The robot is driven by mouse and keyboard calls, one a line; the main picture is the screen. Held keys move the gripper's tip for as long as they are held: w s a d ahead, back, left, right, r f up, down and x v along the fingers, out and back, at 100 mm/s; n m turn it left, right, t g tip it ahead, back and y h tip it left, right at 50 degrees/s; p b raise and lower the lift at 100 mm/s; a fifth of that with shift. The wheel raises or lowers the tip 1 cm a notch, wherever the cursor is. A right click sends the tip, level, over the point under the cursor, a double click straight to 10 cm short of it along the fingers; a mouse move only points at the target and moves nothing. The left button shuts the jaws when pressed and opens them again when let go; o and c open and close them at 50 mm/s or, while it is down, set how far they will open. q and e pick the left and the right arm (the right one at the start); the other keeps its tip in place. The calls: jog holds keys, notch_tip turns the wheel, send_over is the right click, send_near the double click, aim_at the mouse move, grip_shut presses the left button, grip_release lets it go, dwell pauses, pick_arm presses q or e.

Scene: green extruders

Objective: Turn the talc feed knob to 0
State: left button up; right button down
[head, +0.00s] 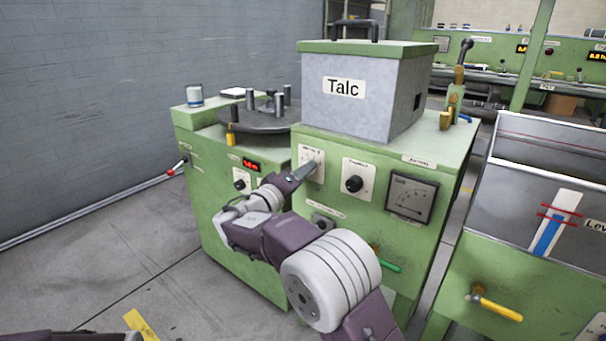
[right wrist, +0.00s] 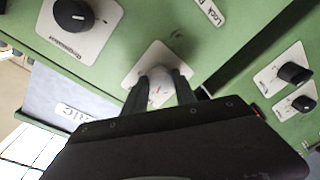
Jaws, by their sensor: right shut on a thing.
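The grey box marked "Talc" (head: 357,105) stands on the green machine (head: 300,215). On the machine's front below it, a white knob plate (head: 315,157) shows past my right gripper (head: 302,174); its label is too small to read. In the right wrist view the gripper (right wrist: 160,84) has its fingers at this plate (right wrist: 154,60), closed around the talc feed knob. The fingers hide most of the knob, so its setting cannot be read.
A second black knob (head: 354,184) sits just right of the held one, with a dial gauge (head: 410,198) beyond it. A green-handled valve (head: 385,262) juts out below. A red display (head: 251,165) and another knob (head: 241,182) are at left.

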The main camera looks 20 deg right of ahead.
jog(key=shift+n, duration=0.3)
jog(key=shift+r+n+g+p, duration=0.15)
jog(key=shift+n+g+p, duration=0.15)
jog(key=shift+n+p, duration=3)
jog(key=shift+n, duration=0.4)
jog(key=c, duration=1)
grip_release()
